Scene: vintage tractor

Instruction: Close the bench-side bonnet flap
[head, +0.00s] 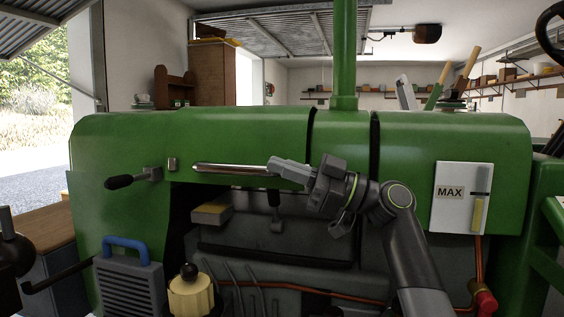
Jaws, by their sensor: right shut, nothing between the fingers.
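The green bonnet (230,135) runs across the head view. The bench-side flap seems to be its middle side panel, with a bright metal bar (232,168) along its lower edge. Below that edge the side is open, and the grey engine bay (290,235) shows. My right gripper (278,166) is shut and empty, pointing left, at the right end of the bar. I cannot tell whether it touches the bar or panel. My right wrist and forearm hide part of the engine bay and the panel's right part. My left gripper is not in view.
A black-knobbed lever (122,182) sticks out left of the opening. A grey box with a blue handle (130,275) and a yellow-capped part (190,293) stand low at left. A white MAX gauge (461,197) is at right. A green exhaust pipe (344,50) rises above the bonnet.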

